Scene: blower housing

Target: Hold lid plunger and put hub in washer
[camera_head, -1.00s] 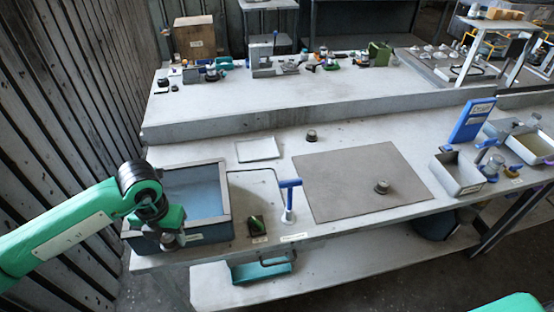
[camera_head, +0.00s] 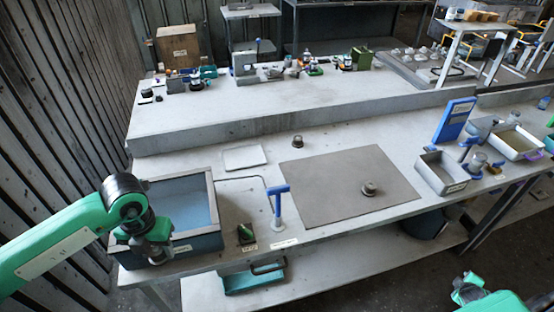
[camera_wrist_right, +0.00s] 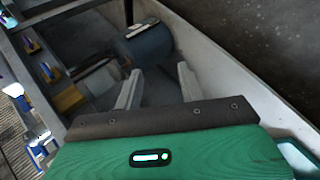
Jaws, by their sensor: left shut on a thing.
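The washer appears to be the open grey-rimmed tub with blue inside (camera_head: 212,189) at the left of the bench. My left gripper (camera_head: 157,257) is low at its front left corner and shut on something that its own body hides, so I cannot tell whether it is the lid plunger. A small round dark part (camera_head: 369,188), possibly the hub, sits on the brown mat (camera_head: 320,205). A similar one (camera_head: 297,139) stands behind the mat. My right gripper (camera_wrist_right: 160,88) is open, its two fingers apart with nothing between them, away from the bench top.
A blue T-handled tool (camera_head: 277,205) stands upright between tub and mat. A grey bin (camera_head: 432,180) and blue board (camera_head: 455,120) stand at right. In the right wrist view, a blue cylinder (camera_wrist_right: 150,43) lies beyond the fingers. The mat's left half is clear.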

